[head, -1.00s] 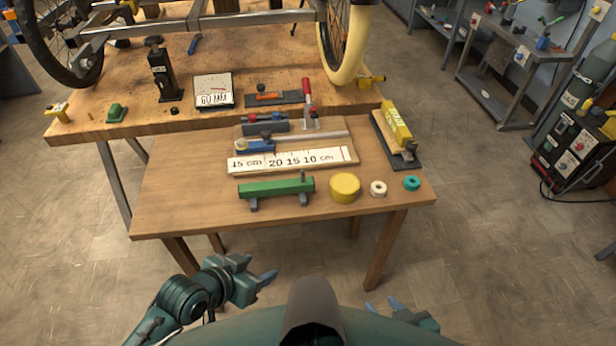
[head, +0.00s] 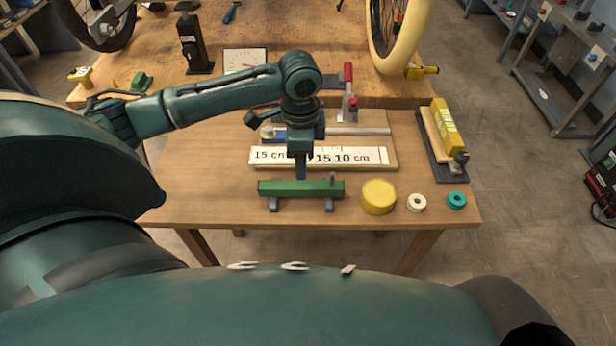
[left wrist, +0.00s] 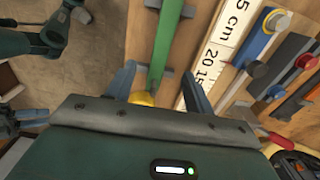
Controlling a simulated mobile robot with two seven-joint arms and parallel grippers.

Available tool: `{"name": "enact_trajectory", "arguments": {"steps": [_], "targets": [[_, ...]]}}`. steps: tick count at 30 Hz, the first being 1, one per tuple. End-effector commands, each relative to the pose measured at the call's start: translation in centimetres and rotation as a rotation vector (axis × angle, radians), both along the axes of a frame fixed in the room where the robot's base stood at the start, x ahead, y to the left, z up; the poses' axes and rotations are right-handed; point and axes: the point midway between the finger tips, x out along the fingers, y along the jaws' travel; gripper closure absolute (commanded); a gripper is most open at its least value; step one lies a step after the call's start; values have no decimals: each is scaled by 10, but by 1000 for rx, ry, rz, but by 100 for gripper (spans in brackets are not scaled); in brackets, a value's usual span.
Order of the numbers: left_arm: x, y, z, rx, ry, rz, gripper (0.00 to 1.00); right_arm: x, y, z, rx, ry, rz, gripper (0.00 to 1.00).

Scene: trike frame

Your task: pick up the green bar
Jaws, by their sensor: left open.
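The green bar (head: 300,188) lies level across two small grey supports near the front edge of the small wooden table. My left gripper (head: 301,176) points down at the middle of the bar, its fingers at or just above it; contact cannot be told. In the left wrist view the open fingers of the gripper (left wrist: 160,88) stand apart, with the green bar (left wrist: 164,45) running between their lines.
A yellow disc (head: 378,196), a white ring (head: 416,203) and a teal ring (head: 456,200) sit right of the bar. A marked white scale board (head: 350,157) lies just behind it. A yellow block tool (head: 446,130) stands at the right edge. The table's left front is clear.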

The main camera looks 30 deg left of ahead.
Motion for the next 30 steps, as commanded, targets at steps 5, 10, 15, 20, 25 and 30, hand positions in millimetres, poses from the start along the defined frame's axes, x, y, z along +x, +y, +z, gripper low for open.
{"name": "enact_trajectory", "arguments": {"steps": [5, 10, 15, 20, 25, 30], "targets": [[0, 0, -33, 0, 0, 1, 47, -1, 1, -1, 2, -2, 2, 64], [0, 0, -46, -1, -2, 0, 47, -2, 1, -1, 3, -1, 3, 64], [0, 1, -64, 0, 0, 1, 47, -2, 1, -1, 2, -2, 5, 64], [0, 2, -89, 1, -1, 0, 47, -2, 1, -2, 2, -2, 5, 64], [1, 2, -98, 0, -4, -1, 47, -2, 2, -2, 2, -1, 5, 64], [1, 2, -98, -1, -4, -1, 47, -2, 2, -2, 2, -1, 5, 64]]}}
